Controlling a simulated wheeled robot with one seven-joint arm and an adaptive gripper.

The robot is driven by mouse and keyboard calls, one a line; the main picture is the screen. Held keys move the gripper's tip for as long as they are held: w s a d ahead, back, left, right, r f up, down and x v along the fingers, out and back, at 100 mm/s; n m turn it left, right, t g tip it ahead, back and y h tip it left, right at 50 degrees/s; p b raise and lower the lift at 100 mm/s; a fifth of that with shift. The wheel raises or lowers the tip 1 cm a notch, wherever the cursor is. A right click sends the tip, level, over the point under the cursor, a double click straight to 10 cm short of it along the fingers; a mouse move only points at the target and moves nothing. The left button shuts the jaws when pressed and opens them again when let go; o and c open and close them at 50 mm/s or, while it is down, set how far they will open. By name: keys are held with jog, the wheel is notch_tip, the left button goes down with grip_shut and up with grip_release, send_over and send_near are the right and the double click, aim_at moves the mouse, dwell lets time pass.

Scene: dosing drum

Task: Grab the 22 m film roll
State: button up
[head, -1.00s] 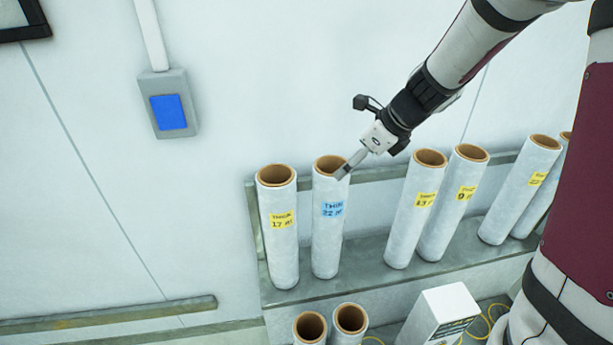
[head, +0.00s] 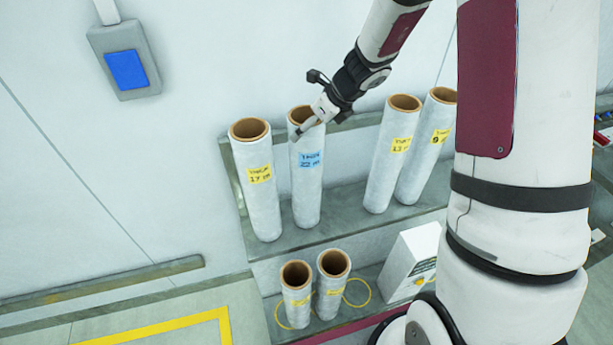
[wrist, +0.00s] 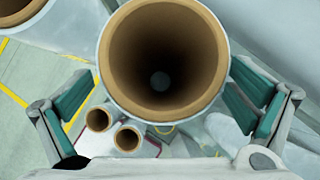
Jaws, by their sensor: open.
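The 22 m film roll (head: 307,185) stands upright on the upper shelf in the head view, white with a blue label and a brown cardboard core. In the wrist view its open core (wrist: 163,55) faces the camera, between the two fingers and slightly beyond them. My gripper (head: 302,132) is at the roll's top end in the head view, partly covering its rim. In the wrist view my gripper (wrist: 160,108) is open, one finger on each side of the roll, with gaps showing. Nothing is held.
A yellow-labelled 17 m roll (head: 259,190) stands close on the left. Two more yellow-labelled rolls, 13 m (head: 391,160) and 9 m (head: 425,155), stand to the right. Two shorter rolls (head: 315,288) stand on the lower level beside a white box (head: 408,262). The wall is behind.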

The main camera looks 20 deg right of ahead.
jog(key=shift+x, duration=1.85)
jog(key=shift+d, duration=0.15)
jog(key=shift+s+f, duration=0.1)
jog(key=c, duration=1.9)
